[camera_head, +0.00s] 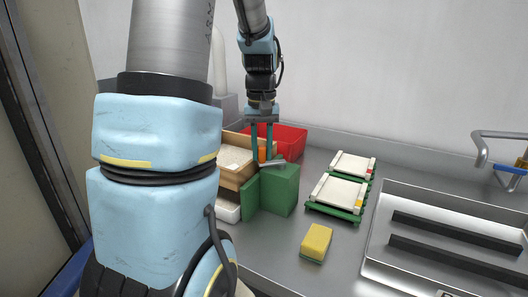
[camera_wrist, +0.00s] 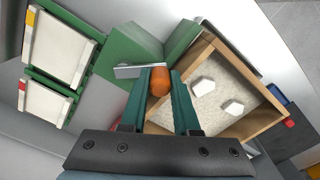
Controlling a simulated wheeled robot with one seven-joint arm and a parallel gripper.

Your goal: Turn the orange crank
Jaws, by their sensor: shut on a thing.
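The orange crank handle (camera_head: 262,155) stands upright on a flat metal arm (camera_head: 273,163) at the top of a green box (camera_head: 280,190). My gripper (camera_head: 262,150) reaches down from above, with its two teal fingers on either side of the handle. In the wrist view, the orange handle (camera_wrist: 160,81) is between the fingertips of my gripper (camera_wrist: 158,88), and the metal arm (camera_wrist: 138,70) extends to the left. My gripper is shut on the handle. The crank's pivot is not clearly visible.
A wooden box (camera_wrist: 262,118) with pale filling and white pieces adjoins the green box. A red bin (camera_head: 290,141) is behind. Green racks with white panels (camera_head: 338,192) and a yellow sponge (camera_head: 316,242) are to the right, near a sink (camera_head: 400,200).

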